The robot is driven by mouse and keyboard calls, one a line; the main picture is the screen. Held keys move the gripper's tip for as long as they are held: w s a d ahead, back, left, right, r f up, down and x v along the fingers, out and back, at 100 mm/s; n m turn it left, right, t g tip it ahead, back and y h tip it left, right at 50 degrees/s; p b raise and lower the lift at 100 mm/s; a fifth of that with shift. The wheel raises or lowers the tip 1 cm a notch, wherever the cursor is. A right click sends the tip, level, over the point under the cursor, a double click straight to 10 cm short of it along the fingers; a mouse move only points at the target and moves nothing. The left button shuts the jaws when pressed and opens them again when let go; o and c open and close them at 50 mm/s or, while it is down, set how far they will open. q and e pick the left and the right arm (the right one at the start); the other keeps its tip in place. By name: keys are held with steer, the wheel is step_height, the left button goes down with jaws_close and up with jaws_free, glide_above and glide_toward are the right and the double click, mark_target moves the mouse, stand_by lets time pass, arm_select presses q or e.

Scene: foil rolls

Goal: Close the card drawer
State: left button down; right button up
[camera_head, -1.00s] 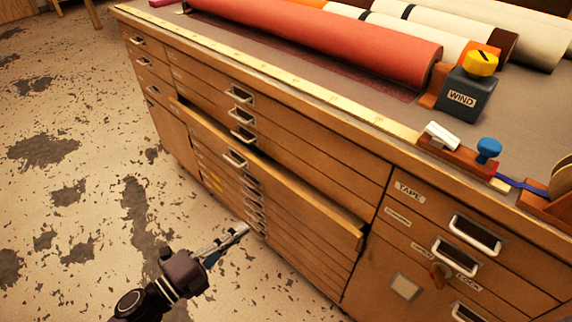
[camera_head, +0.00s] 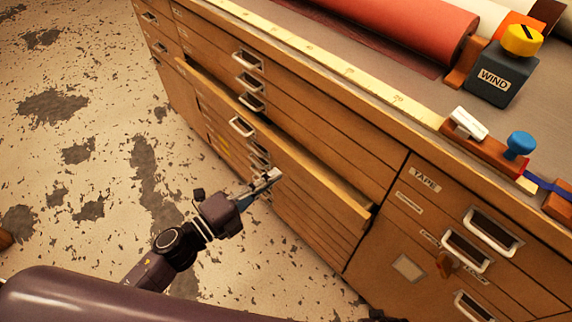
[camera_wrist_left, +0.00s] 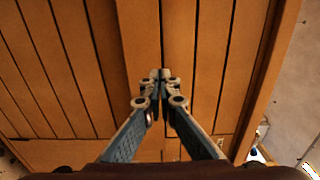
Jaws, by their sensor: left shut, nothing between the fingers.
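The card drawer (camera_head: 306,163) is a wide wooden drawer in the cabinet front, pulled partly out, with a dark gap above it and a metal handle (camera_head: 242,127) on its face. My left gripper (camera_head: 274,176) is shut and empty, just in front of the drawer fronts below and to the right of that handle. In the left wrist view its fingertips (camera_wrist_left: 161,75) meet in front of brown wooden panels. I cannot tell whether they touch the wood. My right gripper is not in view.
Closed drawers (camera_head: 249,82) lie above the open one. A TAPE drawer (camera_head: 425,180) and a door with a key are at the right. The cabinet top holds a red roll (camera_head: 400,22) and a WIND box (camera_head: 494,77). The floor (camera_head: 75,210) at left is clear.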

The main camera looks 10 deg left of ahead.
mark_target(295, 160)
arm_select(q)
steer(key=x, duration=0.4)
steer(key=shift+w+d, duration=0.25)
steer(key=shift+w, duration=0.05)
steer(key=shift+d, duration=0.1)
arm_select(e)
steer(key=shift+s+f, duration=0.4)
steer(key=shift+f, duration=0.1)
arm_select(q)
steer(key=shift+w+d, duration=0.1)
steer(key=shift+w, duration=0.15)
steer(key=shift+p+x, duration=0.35)
steer(key=shift+x, duration=0.55)
steer(key=shift+w+d, duration=0.1)
steer(key=shift+w, duration=0.05)
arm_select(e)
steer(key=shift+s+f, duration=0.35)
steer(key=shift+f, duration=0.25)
